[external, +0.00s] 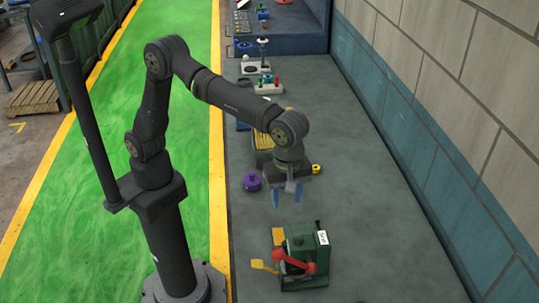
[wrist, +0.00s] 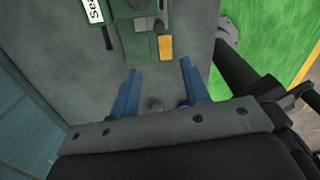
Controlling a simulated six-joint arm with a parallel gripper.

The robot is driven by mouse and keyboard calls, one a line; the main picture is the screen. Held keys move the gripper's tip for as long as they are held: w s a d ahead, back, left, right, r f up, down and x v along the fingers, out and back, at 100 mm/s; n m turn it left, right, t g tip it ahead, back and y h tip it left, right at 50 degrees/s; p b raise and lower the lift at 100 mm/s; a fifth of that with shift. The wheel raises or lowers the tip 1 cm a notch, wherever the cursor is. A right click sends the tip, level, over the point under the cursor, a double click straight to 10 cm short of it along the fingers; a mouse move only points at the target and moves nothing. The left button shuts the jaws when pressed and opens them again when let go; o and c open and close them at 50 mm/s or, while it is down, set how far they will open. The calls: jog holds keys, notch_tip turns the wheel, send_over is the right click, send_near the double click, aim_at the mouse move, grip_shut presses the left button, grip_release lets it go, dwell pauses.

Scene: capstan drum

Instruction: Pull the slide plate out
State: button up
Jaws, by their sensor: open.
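A green machine (external: 300,250) with a red lever (external: 293,262) stands on the grey bench. Two yellow flat pieces show on its left side: an upper one (external: 278,236) and a lower tab (external: 264,266). I cannot tell for sure which is the slide plate. In the wrist view, part of the green machine (wrist: 140,18) is at the top with one yellow piece (wrist: 165,47) on its near edge. My gripper (external: 287,200) hangs above the bench on the far side of the machine, open and empty. In the wrist view its blue fingers (wrist: 160,66) are spread, apart from the machine.
A purple round object (external: 252,181) is left of my gripper. A yellow item (external: 263,141) stands behind my forearm, with small fixtures (external: 266,83) farther back. A block wall (external: 470,90) runs along the right. Bench to the machine's right is clear.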

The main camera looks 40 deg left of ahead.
jog(key=shift+n, duration=0.6)
jog(key=f, duration=1.7)
jog(key=shift+s+d, duration=0.15)
jog(key=shift+d, duration=0.1)
grip_shut()
